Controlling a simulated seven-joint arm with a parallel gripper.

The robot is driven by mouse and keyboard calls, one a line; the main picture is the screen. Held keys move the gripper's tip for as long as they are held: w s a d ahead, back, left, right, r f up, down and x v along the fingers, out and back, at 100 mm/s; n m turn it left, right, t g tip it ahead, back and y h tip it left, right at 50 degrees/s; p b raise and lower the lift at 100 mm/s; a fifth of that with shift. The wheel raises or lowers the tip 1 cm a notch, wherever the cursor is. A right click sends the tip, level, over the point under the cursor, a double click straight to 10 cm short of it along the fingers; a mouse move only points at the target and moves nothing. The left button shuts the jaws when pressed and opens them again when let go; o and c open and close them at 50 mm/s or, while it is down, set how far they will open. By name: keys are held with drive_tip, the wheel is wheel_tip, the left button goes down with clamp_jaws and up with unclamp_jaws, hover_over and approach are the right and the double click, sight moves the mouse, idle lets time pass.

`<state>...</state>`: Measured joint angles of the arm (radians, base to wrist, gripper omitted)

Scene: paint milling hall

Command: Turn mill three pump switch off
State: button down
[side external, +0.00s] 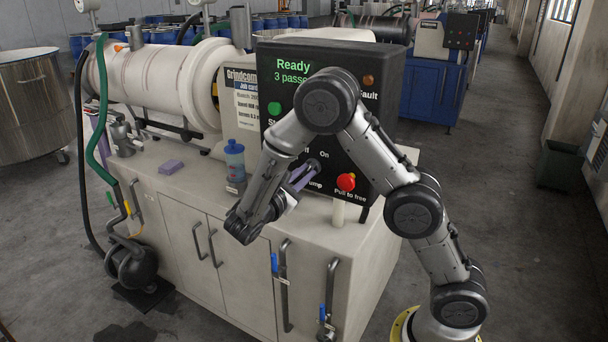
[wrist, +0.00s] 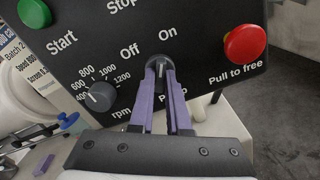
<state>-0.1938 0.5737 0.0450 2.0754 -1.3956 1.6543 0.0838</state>
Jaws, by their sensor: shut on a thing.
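The pump switch (wrist: 160,64) is a black rotary knob on the dark control panel (side external: 352,62), below the Off and On labels and above the Pump label. In the wrist view my gripper (wrist: 161,74) has its purple fingers closed on the knob's two sides. In the side external view my gripper (side external: 306,172) reaches the panel from the front. The fingers partly cover the knob and the Pump label, so I cannot tell for sure which way the knob points. The panel's screen reads Ready in green.
A red Pull to free button (wrist: 245,43) is close right of the switch. The rpm dial (wrist: 99,95) is close left, with a green Start button (wrist: 35,13) above it. A blue-capped bottle (side external: 234,160) and a purple sponge (side external: 171,167) stand on the bench top.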

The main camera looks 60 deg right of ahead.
drive_tip(key=shift+n, duration=0.3)
drive_tip(key=n, duration=1.1)
drive_tip(key=shift+n, duration=0.3)
idle(0.4)
drive_tip(key=c, duration=0.9)
unclamp_jaws()
drive_tip(key=a, duration=1.4)
drive_tip(key=shift+d, duration=0.1)
